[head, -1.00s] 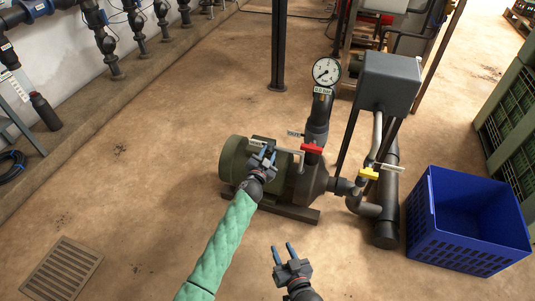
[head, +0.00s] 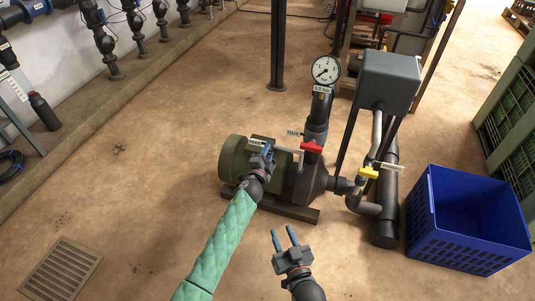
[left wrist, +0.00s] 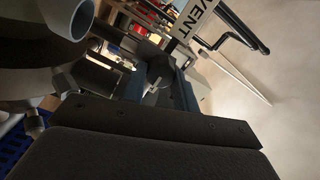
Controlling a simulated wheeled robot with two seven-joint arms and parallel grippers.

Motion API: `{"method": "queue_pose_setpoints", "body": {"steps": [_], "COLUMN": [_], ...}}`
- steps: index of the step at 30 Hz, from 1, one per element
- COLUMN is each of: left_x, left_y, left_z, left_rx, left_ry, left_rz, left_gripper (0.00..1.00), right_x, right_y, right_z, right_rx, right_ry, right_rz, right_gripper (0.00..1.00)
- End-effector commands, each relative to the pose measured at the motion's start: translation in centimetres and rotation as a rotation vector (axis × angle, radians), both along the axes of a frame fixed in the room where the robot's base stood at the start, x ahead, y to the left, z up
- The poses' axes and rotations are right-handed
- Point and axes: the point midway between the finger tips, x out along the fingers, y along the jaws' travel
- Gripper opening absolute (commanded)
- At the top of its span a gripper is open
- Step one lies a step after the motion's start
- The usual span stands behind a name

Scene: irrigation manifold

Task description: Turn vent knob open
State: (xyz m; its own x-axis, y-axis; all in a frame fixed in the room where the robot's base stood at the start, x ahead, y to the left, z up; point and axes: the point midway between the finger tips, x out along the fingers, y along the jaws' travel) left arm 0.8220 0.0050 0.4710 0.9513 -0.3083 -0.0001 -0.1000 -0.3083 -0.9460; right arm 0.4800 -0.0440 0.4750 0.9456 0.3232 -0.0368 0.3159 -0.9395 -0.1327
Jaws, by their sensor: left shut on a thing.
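The vent knob is mostly hidden by my left gripper (head: 263,160) in the head view. In the left wrist view a dark knob (left wrist: 160,72) sits at the fingers, beside a white tag reading VENT (left wrist: 200,22). My left gripper is shut on the knob, above the green pump motor (head: 233,160). How far the knob is turned cannot be told. My right gripper (head: 287,240) is open and empty, lower in the head view and in front of the pump.
A red lever (head: 311,148) and a yellow lever (head: 368,174) are on the pump piping. A gauge (head: 326,69) stands above. A grey box (head: 388,80) is behind, and a blue crate (head: 460,255) is at right.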

Motion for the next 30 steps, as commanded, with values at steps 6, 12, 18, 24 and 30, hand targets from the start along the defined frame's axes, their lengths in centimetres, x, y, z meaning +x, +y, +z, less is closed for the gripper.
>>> {"method": "queue_pose_setpoints", "body": {"steps": [6,12,18,24,30], "left_x": [-0.06,-0.06,-0.08,-0.04,-0.17], "left_y": [-0.08,-0.10,-0.11,-0.05,0.01], "left_z": [-0.06,-0.08,-0.08,-0.06,-0.06], "left_rx": [0.028,0.031,0.030,0.030,0.030], "left_ry": [-0.008,-0.009,-0.009,-0.009,-0.009], "left_rz": [-0.001,-0.001,-0.002,-0.001,-0.001], "left_gripper": [0.07,0.07,0.35,0.51,0.51], "right_x": [0.14,0.14,0.15,0.17,0.18], "right_y": [0.00,0.01,0.00,-0.01,-0.02], "right_z": [0.24,0.10,0.03,0.02,0.03], "right_rx": [0.002,0.000,0.000,0.000,-0.001], "right_ry": [-0.008,-0.006,-0.005,-0.005,-0.004], "right_rz": [-0.001,-0.001,-0.001,-0.001,-0.001], "right_gripper": [0.36,0.36,0.36,0.36,0.36]}}
